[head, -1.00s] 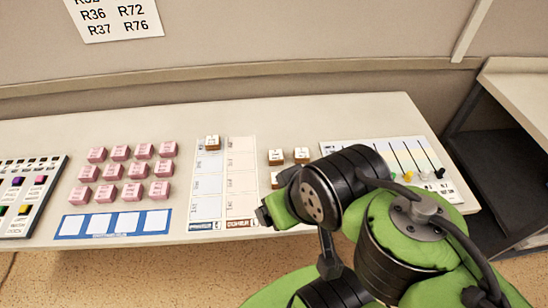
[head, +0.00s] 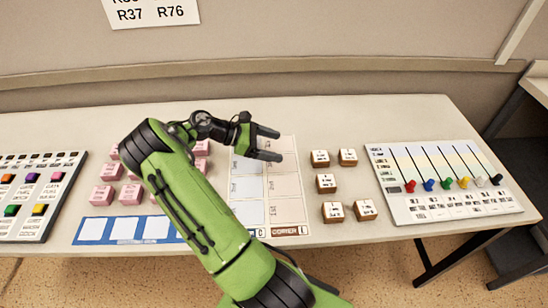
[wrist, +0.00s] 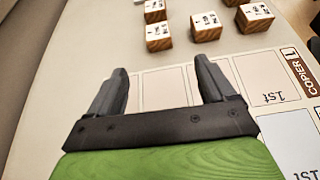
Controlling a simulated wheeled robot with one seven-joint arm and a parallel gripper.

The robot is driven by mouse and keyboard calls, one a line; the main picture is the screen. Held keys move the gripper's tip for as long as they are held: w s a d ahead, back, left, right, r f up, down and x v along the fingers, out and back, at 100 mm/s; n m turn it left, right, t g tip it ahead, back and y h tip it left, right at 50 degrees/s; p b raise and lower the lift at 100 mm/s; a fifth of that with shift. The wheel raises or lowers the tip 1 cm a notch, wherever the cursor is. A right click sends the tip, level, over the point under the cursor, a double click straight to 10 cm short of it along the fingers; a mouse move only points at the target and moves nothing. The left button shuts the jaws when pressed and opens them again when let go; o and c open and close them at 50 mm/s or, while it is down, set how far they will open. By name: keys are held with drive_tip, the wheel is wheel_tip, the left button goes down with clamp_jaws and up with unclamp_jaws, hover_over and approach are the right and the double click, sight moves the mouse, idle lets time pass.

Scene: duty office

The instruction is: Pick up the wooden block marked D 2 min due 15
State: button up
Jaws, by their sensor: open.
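Several wooden blocks with white, printed tops stand right of the two-column sheet (head: 285,188) in the head view: two at the back (head: 320,158) (head: 348,156), one in the middle (head: 326,183), two in front (head: 333,212) (head: 365,209). Their print is too small to read, so I cannot tell which is marked D 2 min due 15. My gripper (head: 270,143) is open and empty above the sheet's far part, left of the blocks. In the wrist view, my gripper (wrist: 160,78) has wooden blocks (wrist: 206,27) beyond its fingertips. My arm hides part of the sheet.
Pink blocks (head: 131,193) stand left, partly behind my arm, with a blue-edged card (head: 104,230) in front. A button panel (head: 35,190) lies far left. A slider board (head: 430,185) with coloured knobs lies right of the wooden blocks. The table's back strip is clear.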

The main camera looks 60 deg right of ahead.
sight(318, 156)
drive_tip(key=shift+w+d+f+g, duration=0.15)
drive_tip(key=shift+f+g, duration=0.15)
drive_tip(key=b+x, duration=0.6)
drive_tip(key=x, duration=1)
drive_tip(key=shift+d+r, duration=0.1)
drive_tip(key=shift+d, duration=0.1)
drive_tip(key=shift+w+r, duration=0.1)
